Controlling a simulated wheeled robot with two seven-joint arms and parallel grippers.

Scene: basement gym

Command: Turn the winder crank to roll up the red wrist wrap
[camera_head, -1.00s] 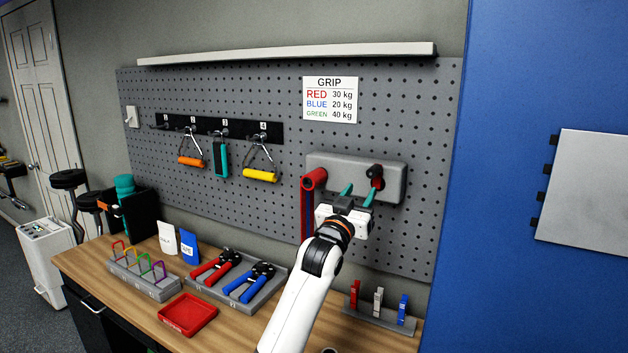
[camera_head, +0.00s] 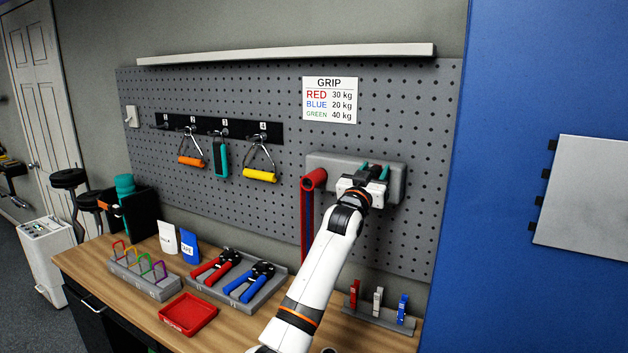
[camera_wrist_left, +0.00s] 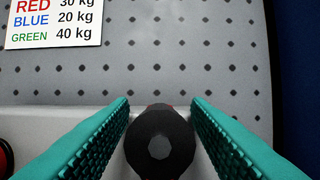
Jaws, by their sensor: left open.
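The winder (camera_head: 397,184) is a grey box mounted on the pegboard. The red wrist wrap (camera_head: 307,215) hangs down from a red roll at the winder's left side. My left gripper (camera_head: 373,172) is at the front of the winder, open, and covers the crank in the head view. In the left wrist view the dark round end of the crank knob (camera_wrist_left: 159,144) sits between the two teal fingers (camera_wrist_left: 160,135), with a finger on each side. I cannot tell whether the fingers touch it. My right gripper is not in view.
A rack with red, grey and blue clips (camera_head: 378,316) stands on the bench below the winder. A red tray (camera_head: 188,314) and a grey tray with hand grippers (camera_head: 235,295) lie to the left. Handles hang from a black hook rail (camera_head: 240,131).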

